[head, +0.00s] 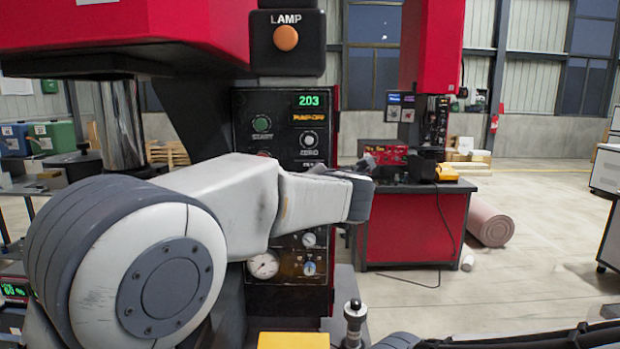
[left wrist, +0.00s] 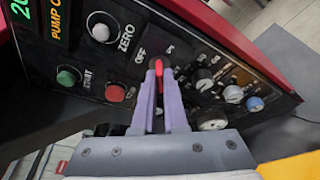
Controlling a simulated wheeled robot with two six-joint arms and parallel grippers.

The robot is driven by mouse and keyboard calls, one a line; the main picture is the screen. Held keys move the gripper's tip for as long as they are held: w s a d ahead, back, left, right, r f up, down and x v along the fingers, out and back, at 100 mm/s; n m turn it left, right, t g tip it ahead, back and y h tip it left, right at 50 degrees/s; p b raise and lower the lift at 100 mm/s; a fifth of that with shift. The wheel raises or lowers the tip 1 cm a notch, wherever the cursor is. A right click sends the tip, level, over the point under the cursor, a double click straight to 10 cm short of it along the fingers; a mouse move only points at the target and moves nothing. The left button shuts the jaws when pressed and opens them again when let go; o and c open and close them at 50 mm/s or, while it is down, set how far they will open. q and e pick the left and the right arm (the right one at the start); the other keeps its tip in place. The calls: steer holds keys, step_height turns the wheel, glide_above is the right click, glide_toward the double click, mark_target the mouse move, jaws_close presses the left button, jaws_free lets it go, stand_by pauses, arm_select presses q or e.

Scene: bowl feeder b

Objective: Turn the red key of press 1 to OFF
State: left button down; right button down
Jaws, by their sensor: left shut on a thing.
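The red key (left wrist: 159,69) is on the black control panel of the near press in the left wrist view, beside the OFF label (left wrist: 140,55). My left gripper (left wrist: 160,88) has its two purple fingers closed around the key. The key's tip shows between and just beyond the fingertips. I cannot tell exactly which mark the key points at. In the head view my left arm covers the middle of the press panel (head: 285,113), so the key is hidden there. My right gripper is not in view.
The white ZERO knob (left wrist: 100,32), green button (left wrist: 67,77) and red button (left wrist: 116,93) lie left of the key. Several black knobs and gauges (left wrist: 233,94) lie to its right. A second red press (head: 430,60) stands behind, with open floor to the right.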

arm_select(q)
steer(key=shift+n+h, duration=0.4)
steer(key=shift+n, duration=0.8)
steer(key=shift+a, duration=0.1)
steer(key=n+g+h+b, duration=0.1)
steer(key=n+h, duration=0.1)
steer(key=n, duration=0.1)
steer(key=shift+a+n, duration=0.1)
steer(key=shift+n, duration=0.3)
steer(key=shift+b, duration=0.3)
